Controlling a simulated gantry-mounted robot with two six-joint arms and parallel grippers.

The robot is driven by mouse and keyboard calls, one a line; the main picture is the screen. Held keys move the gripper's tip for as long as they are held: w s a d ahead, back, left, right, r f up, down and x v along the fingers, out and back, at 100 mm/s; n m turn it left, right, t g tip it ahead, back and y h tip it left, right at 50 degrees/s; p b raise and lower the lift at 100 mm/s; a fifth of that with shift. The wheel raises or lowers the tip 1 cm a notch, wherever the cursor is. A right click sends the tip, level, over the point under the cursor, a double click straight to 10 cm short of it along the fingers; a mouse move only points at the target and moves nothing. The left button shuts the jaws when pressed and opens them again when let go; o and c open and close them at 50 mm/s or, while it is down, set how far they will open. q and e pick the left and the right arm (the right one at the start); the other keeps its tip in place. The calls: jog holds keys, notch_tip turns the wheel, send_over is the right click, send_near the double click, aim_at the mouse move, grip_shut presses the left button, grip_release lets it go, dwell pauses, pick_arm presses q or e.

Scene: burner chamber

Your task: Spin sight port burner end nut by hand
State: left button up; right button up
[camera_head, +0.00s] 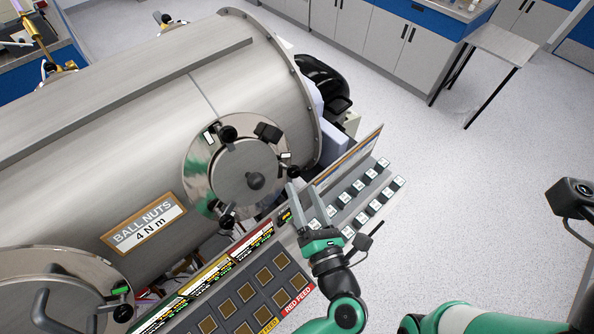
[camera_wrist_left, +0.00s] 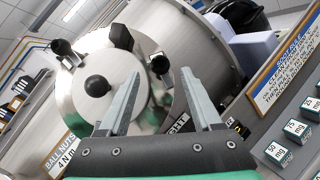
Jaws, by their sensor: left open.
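A round steel port cover (camera_head: 240,182) with a black centre knob (camera_head: 255,181) is on the side of the steel chamber (camera_head: 120,110). Black ball nuts sit around its rim, such as the upper one (camera_head: 228,133) and the lower one (camera_head: 227,221). Which is the burner end nut I cannot tell. My left gripper (camera_head: 302,190) is open and empty, right of the cover and apart from it. In the left wrist view its fingers (camera_wrist_left: 161,78) point toward the port, with a ball nut (camera_wrist_left: 160,63) beyond, between the tips.
A sloped panel with labelled blocks (camera_head: 345,198) lies beneath and right of my left gripper. Another panel with square buttons (camera_head: 245,292) is below. A second port (camera_head: 60,300) is at lower left. A "BALL NUTS 4 N m" sign (camera_head: 143,225) is on the chamber. Open floor (camera_head: 470,180) lies right.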

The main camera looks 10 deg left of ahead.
aim_at(296, 175)
pick_arm(q)
jog(key=x, duration=0.5)
jog(key=shift+w+a, duration=0.2)
jog(key=shift+w, duration=0.15)
grip_shut()
